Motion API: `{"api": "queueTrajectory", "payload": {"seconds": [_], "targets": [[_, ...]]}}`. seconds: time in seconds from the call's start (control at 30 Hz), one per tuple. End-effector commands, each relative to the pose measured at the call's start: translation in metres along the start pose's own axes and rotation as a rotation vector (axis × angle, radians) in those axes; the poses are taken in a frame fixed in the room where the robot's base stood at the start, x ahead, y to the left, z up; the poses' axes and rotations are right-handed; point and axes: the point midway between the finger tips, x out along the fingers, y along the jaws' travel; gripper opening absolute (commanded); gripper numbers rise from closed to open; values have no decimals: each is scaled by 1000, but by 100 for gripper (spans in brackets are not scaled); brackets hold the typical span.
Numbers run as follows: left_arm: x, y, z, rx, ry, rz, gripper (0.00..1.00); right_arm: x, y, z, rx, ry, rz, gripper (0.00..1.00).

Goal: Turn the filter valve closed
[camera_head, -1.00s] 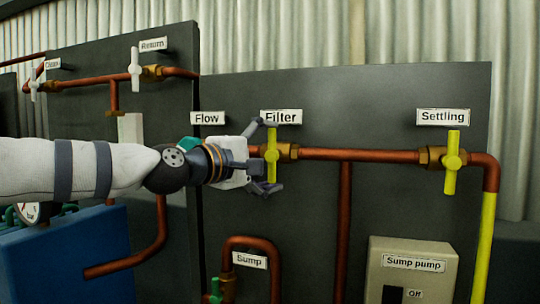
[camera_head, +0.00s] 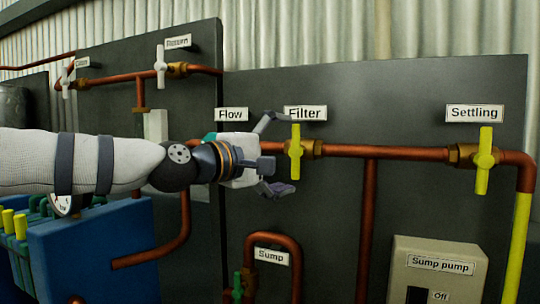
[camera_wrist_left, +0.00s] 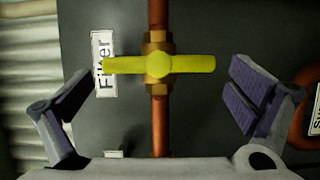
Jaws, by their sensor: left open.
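The filter valve has a yellow bar handle (camera_head: 295,153), upright and crosswise to the copper pipe, under the "Filter" label (camera_head: 305,112). The handle (camera_wrist_left: 160,65) also lies crosswise to its pipe in the left wrist view. My left gripper (camera_head: 288,153) is open and empty just left of the handle, its fingertips above and below it. In the left wrist view the spread fingers of my left gripper (camera_wrist_left: 160,95) stand toward the two handle ends, with a gap at each side. My right gripper is not in view.
A yellow settling valve (camera_head: 484,160) is on the same pipe to the right. Below are a sump pipe (camera_head: 272,240) and a grey sump pump box (camera_head: 440,262). A blue unit (camera_head: 90,255) stands below my left arm. White-handled valves (camera_head: 161,66) are at upper left.

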Motion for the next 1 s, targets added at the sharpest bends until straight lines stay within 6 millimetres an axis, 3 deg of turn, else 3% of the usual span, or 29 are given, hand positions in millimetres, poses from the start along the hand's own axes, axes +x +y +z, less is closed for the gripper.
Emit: {"api": "queueTrajectory", "payload": {"seconds": [0.1, 0.3, 0.47, 0.7, 0.77, 0.87, 0.97, 1.0], "targets": [[-36, 3, -1, 0, 2, 4, 100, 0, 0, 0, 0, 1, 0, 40], [-78, 2, 0, 2, 1, 3, 100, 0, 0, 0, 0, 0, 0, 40], [-90, 1, 0, 2, 1, 2, 100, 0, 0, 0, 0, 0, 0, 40], [-91, 0, 0, 2, 0, 1, 100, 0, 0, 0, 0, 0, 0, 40], [-89, -8, 1, 3, -1, -15, 100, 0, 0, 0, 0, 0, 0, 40], [-80, -62, 8, 16, -10, -110, 100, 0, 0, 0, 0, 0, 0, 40], [-77, -156, 24, 46, -33, -278, 100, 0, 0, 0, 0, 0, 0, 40], [-81, -196, 32, 59, -46, -351, 100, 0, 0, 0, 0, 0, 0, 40]]}}
